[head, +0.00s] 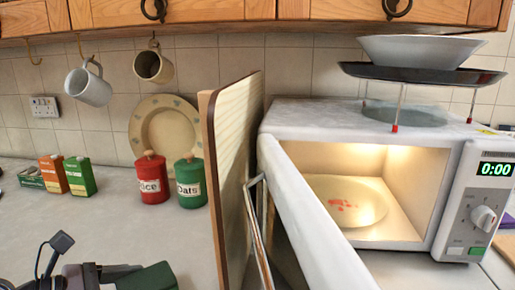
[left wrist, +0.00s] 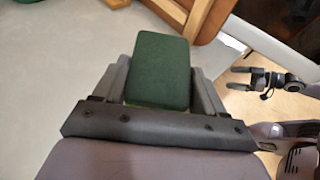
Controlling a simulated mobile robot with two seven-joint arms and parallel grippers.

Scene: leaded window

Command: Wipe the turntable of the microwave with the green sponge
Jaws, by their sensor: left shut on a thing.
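The green sponge (left wrist: 160,68) is held between the two fingers of my left gripper (left wrist: 161,85) in the left wrist view. In the head view the sponge (head: 150,277) and my left gripper (head: 98,274) are at the bottom left, over the worktop. The microwave (head: 355,122) is at the right with its door (head: 315,215) swung open towards me. Its lit inside holds the round turntable (head: 368,190), which has red stains (head: 343,204) on it. My right gripper (left wrist: 243,78) shows in the left wrist view with its fingers apart and empty.
A wooden board (head: 230,170) stands upright left of the open door. A dark tray (head: 420,75) on a raised stand with a bowl (head: 420,49) is on top of the microwave. Red (head: 152,180) and green (head: 190,183) canisters stand at the back. The left worktop is mostly clear.

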